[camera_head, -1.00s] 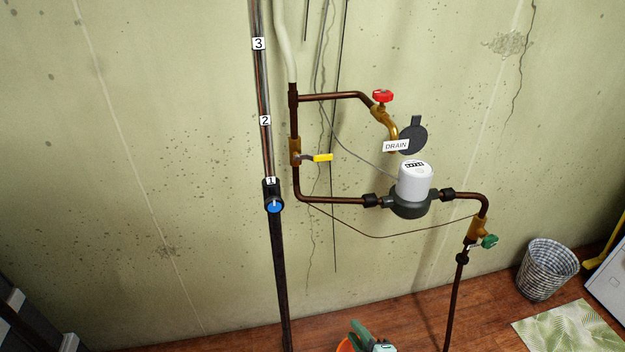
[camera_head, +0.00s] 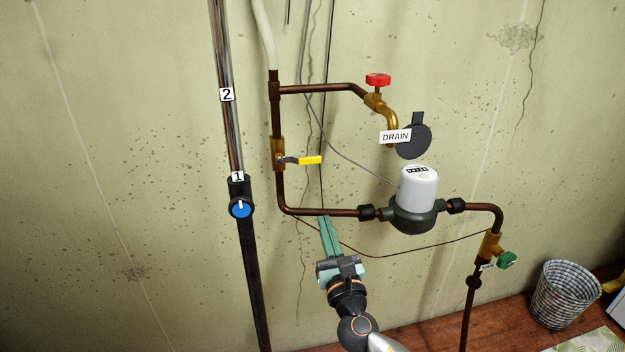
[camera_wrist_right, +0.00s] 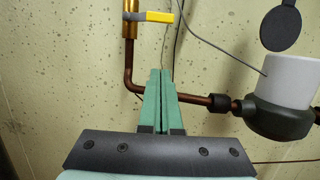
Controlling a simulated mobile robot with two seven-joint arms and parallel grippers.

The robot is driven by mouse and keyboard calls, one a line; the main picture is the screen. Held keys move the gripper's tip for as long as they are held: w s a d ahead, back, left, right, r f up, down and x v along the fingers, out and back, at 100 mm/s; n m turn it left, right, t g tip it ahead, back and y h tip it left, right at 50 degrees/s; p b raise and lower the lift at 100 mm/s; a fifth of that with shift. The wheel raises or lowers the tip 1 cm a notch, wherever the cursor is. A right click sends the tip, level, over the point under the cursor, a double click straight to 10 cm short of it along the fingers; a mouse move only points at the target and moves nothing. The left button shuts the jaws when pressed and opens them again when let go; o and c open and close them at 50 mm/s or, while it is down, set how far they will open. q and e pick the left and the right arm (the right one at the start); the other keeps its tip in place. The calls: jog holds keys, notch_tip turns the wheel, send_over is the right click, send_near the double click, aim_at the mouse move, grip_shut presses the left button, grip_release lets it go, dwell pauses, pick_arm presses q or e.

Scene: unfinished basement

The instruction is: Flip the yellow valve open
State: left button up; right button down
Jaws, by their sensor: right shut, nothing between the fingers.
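The yellow valve handle (camera_head: 310,160) sticks out sideways to the right from a brass valve body (camera_head: 278,154) on the vertical copper pipe. In the right wrist view the yellow handle (camera_wrist_right: 160,17) is at the top, beyond the fingertips. My right gripper (camera_head: 325,220) is shut and empty, with its green fingers pointing up. Its tips are below the handle, apart from it, and overlap the lower horizontal pipe in the head view. The shut fingers (camera_wrist_right: 161,75) also show in the right wrist view. My left gripper is not in view.
A red valve knob (camera_head: 378,79) sits on the drain branch above. A water meter (camera_head: 417,190) is right of my gripper, with its dark lid (camera_head: 413,142) raised. A green valve (camera_head: 507,260) and a basket (camera_head: 566,292) are lower right. A blue knob (camera_head: 241,209) is on the left pipe.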

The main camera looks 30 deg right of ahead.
aim_at(298, 160)
jog(key=w+d+r+p, duration=0.1)
jog(key=w+d+r, duration=0.1)
jog(key=w+r, duration=0.4)
jog(key=x, duration=0.3)
jog(key=shift+w+a+f+p, duration=0.2)
jog(key=shift+w+p, duration=0.1)
jog(key=shift+p, duration=0.05)
dwell(0.3)
jog(key=shift+d+r, duration=0.1)
